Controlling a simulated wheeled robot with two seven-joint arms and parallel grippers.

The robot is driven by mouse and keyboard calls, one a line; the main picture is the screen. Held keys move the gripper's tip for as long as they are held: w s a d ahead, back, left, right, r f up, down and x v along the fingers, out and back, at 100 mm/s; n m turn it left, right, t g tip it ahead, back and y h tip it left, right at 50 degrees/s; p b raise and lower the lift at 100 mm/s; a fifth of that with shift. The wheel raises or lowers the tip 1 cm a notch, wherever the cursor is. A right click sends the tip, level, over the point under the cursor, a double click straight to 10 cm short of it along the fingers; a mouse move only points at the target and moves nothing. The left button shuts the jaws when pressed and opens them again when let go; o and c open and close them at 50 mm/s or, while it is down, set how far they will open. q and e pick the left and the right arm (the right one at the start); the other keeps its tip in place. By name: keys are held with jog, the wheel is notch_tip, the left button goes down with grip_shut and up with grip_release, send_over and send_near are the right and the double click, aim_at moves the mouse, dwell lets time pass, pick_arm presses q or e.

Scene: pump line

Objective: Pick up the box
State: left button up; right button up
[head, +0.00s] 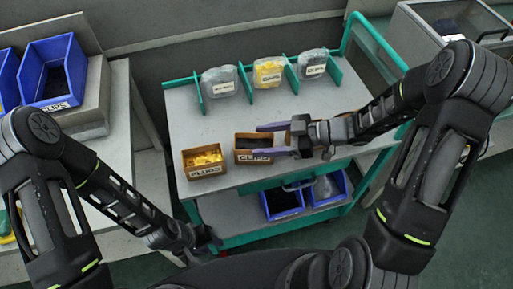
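My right gripper (262,140) reaches in from the right over this second box. Its purple-tipped fingers are spread apart, and they hide part of the box. I cannot tell whether they touch it. My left gripper (208,240) hangs low by the cart's front left corner, and its fingers are too dark to read.
Three bags, grey (219,82), yellow (268,73) and grey (312,64), stand between green dividers at the back of the cart. Blue bins (283,203) sit on its lower shelf. A side table at left carries a blue bin (54,71).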

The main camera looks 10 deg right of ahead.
jog(key=c, duration=0.7)
jog(key=shift+o, duration=0.2)
jog(key=shift+r, duration=0.15)
notch_tip(320, 180, up, 10)
dwell(0.5)
